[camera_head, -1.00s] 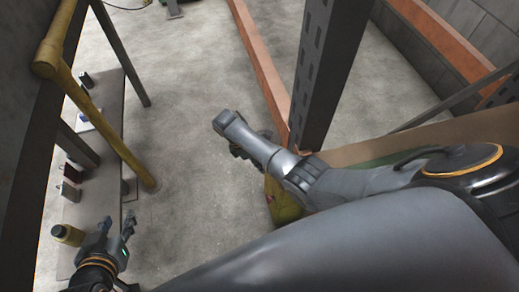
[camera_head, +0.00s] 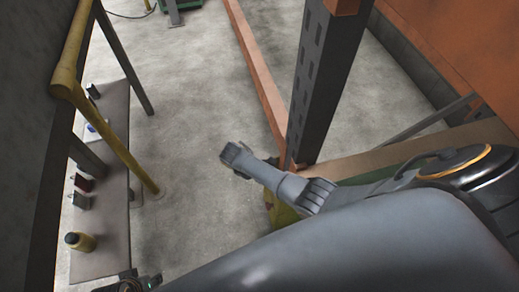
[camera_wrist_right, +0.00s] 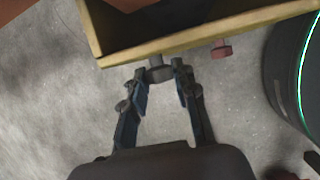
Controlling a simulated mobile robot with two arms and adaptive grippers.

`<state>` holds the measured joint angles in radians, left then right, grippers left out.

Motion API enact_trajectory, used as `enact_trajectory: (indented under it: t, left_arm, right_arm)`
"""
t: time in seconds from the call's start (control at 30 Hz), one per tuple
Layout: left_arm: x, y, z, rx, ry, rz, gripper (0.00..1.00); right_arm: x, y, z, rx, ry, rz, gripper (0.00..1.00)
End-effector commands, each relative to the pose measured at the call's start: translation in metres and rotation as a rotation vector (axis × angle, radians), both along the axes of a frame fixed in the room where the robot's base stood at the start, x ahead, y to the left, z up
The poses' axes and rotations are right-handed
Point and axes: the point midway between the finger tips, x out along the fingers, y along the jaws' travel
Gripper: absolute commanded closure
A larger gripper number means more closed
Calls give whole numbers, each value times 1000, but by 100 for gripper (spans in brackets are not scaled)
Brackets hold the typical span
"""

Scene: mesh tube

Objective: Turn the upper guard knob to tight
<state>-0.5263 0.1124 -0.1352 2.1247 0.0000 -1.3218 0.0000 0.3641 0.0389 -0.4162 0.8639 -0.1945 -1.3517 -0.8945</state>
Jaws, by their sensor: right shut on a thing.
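In the right wrist view, a dark grey knob (camera_wrist_right: 158,71) sticks out from the lower edge of a yellow-rimmed frame (camera_wrist_right: 225,28). The fingers of my right gripper (camera_wrist_right: 160,78) are closed around it, one on each side. A smaller red knob (camera_wrist_right: 221,49) sits on the same edge to the right, apart from the fingers. The views do not show which knob is the upper one, or any tight mark. In the head view my right arm hides the knobs. My left gripper (camera_head: 138,284) is at the bottom edge, mostly cut off.
A dark slotted post (camera_head: 318,85) stands close to my right arm. A dark round body (camera_wrist_right: 295,85) is at right in the wrist view.

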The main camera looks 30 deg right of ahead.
Motion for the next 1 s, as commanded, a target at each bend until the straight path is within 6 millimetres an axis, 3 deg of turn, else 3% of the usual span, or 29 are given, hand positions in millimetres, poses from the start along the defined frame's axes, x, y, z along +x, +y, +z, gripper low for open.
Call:
enact_trajectory:
  t: [0.3,0.33,0.43,0.77,1.0]
  left_arm:
    - [0,0,-2,0,-1,0,60]
    - [0,0,-2,0,-1,0,60]
    - [0,0,-2,0,-1,0,60]
    - [0,0,-1,0,-1,0,60]
    - [0,0,-1,0,-1,0,60]
  right_arm:
    - [0,-1,0,-2,-1,-1,100]
    - [0,-1,0,-2,-1,-1,65]
    - [0,-1,0,-1,-1,-1,48]
    - [0,1,1,0,-2,0,48]
    - [2,10,23,2,-6,1,48]
